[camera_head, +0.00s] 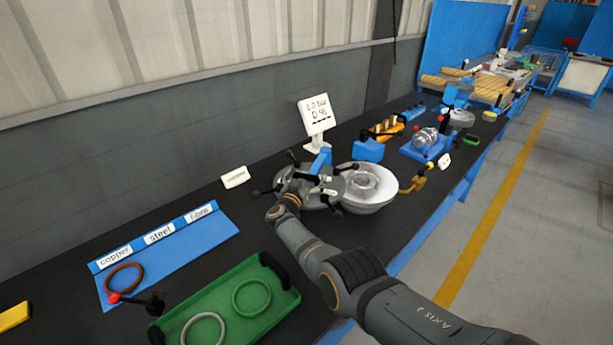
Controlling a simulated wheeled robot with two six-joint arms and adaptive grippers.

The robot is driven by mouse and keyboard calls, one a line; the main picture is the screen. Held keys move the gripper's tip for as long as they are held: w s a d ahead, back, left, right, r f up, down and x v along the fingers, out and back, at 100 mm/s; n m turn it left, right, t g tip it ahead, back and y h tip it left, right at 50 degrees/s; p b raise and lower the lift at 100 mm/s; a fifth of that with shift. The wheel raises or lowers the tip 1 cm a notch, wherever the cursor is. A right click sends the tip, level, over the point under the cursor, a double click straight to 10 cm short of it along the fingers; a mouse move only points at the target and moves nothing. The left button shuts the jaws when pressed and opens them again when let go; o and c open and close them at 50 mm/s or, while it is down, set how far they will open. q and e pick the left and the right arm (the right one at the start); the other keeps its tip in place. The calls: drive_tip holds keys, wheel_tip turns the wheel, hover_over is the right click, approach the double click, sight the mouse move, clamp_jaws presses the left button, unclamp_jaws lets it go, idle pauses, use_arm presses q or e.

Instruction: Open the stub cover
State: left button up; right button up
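A grey round flanged piece (318,189) with several black-knobbed handles around its rim sits at mid-table. A pale, shiny round flange (372,192) with a bright raised centre adjoins it on the right. I cannot tell from this view which face is the stub cover, or whether it is fully closed. My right arm reaches in from the lower right, and its gripper end (277,211) is at the left front of the grey piece, close to a black knob. The fingers are too small and hidden to read, and contact is unclear. My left gripper is not in view.
A white display (317,115) stands behind. A green tray (226,313) with rings and a blue board (166,249) labelled copper, steel and fibre lie at left front. A blue fixture (426,146) and an orange rack (386,130) stand to the right. A grey wall runs behind.

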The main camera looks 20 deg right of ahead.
drive_tip(key=shift+a+r, duration=0.15)
drive_tip(key=shift+r, duration=0.4)
wheel_tip(320, 180, up, 9)
drive_tip(key=shift+f, duration=0.1)
